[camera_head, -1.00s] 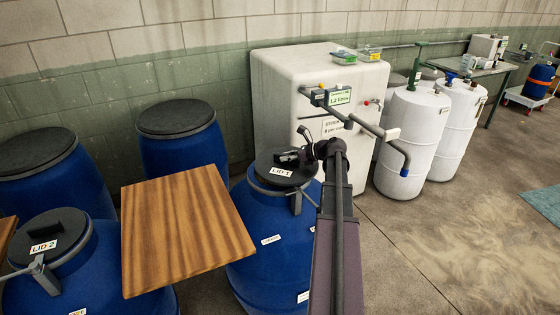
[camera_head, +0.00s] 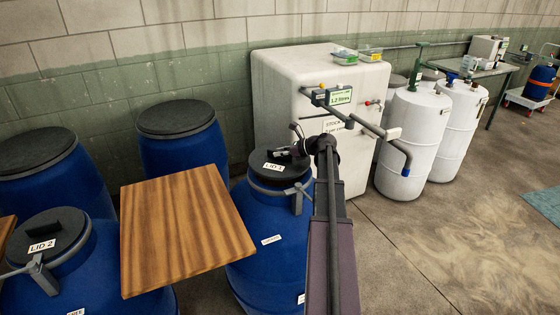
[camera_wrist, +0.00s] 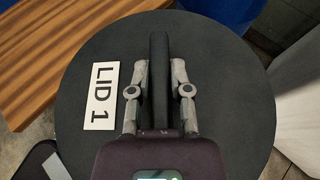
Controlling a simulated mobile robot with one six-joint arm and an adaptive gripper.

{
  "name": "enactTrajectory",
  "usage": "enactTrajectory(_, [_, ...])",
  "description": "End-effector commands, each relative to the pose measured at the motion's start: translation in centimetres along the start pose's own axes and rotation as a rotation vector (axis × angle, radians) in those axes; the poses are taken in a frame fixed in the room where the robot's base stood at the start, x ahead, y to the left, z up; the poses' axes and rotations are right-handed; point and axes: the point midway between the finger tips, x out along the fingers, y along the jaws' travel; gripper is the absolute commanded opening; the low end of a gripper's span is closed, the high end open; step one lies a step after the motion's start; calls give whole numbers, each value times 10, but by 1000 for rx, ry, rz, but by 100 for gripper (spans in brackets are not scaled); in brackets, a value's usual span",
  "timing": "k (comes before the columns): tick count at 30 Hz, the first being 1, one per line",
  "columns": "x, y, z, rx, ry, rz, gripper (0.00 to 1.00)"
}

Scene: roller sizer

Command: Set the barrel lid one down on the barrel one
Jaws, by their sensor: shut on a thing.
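Barrel lid one (camera_head: 280,167) is a round dark lid with a "LID 1" label and an upright bar handle. It lies over the mouth of barrel one (camera_head: 250,240), a blue drum with white labels and a grey clamp at its neck. I cannot tell if the lid touches the rim or hovers just above it. My gripper (camera_head: 292,152) is shut on the lid's handle from above. In the wrist view, the fingers of my gripper (camera_wrist: 160,85) press both sides of the handle, and the lid (camera_wrist: 235,105) hides the barrel mouth.
A wooden board (camera_head: 185,230) stands close left of barrel one. A second blue barrel carries a "LID 2" lid (camera_head: 45,240). Two more blue barrels (camera_head: 180,150) stand behind. A white tank (camera_head: 285,90) is close behind, with white drums (camera_head: 410,140) to the right. Open floor lies at right.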

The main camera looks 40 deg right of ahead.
Motion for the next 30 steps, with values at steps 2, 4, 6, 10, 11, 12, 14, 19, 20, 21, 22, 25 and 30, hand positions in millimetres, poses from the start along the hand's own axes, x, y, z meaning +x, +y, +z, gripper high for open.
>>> enactTrajectory(2, [4, 0, -11, 0, -1, 0, 0])
enactTrajectory(4, [7, 0, -17, 0, -1, 0, 0])
enactTrajectory(6, [8, 0, -21, 0, -1, 0, 0])
enactTrajectory(10, [10, 0, -26, 0, -1, 0, 0])
enactTrajectory(11, [10, 0, -27, 0, -1, 0, 0])
enactTrajectory(12, [10, 0, -27, 0, -1, 0, 0])
enactTrajectory(14, [10, 0, -27, 1, -1, -1, 0])
enactTrajectory(19, [10, 0, -26, 1, -1, -1, 0])
enactTrajectory(20, [10, 0, -26, 1, -1, -1, 0])
enactTrajectory(21, [10, 0, -26, 1, -1, -1, 0])
enactTrajectory(22, [10, 0, -27, 1, -1, -1, 0])
enactTrajectory(25, [11, 0, -29, 1, -1, -1, 0])
enactTrajectory(30, [12, 0, -32, 1, -1, -1, 0])
